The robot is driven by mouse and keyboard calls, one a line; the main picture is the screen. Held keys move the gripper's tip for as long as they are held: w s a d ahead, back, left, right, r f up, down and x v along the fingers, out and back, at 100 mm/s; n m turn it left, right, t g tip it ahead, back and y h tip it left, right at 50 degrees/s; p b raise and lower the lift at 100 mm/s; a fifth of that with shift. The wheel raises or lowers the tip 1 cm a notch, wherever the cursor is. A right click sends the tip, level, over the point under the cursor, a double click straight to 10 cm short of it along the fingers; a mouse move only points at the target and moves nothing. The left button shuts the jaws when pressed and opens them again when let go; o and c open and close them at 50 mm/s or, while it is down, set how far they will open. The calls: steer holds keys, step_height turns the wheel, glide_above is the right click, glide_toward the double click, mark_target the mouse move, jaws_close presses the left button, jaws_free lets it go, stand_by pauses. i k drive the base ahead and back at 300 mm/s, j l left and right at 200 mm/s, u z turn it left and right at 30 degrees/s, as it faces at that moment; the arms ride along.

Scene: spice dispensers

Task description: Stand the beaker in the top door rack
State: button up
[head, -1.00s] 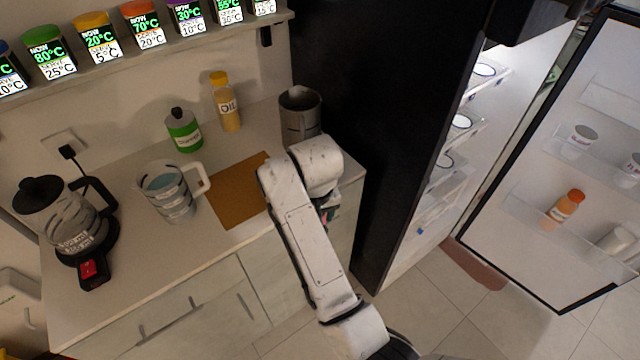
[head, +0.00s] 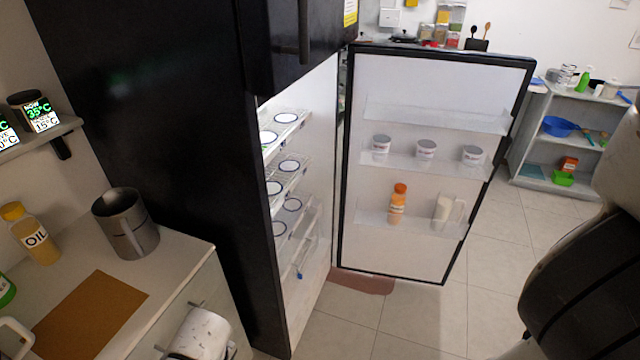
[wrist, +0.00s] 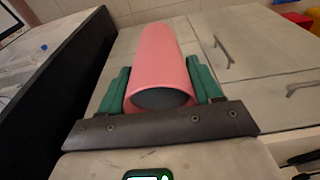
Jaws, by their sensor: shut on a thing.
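In the wrist view my gripper (wrist: 158,70) has its two green fingers on either side of a pink cylinder (wrist: 160,50), which looks like the beaker. The gripper is shut on it, and its near end is dark grey. The top door rack (head: 435,116) is a clear shelf on the inside of the open fridge door (head: 435,78). It looks empty.
The middle door rack (head: 400,162) holds three white tubs. The lower rack (head: 415,220) holds an orange-capped bottle (head: 397,205) and a white jug (head: 446,211). A metal mug (head: 125,225) and oil bottle (head: 33,236) stand on the counter.

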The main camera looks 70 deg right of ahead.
mark_target(407, 117)
steer(key=l+z, duration=0.1)
steer(key=z, duration=1.15)
steer(key=i+l, duration=0.1)
steer(key=l, duration=0.45)
steer(key=i+l, duration=0.1)
steer(key=l, duration=0.5)
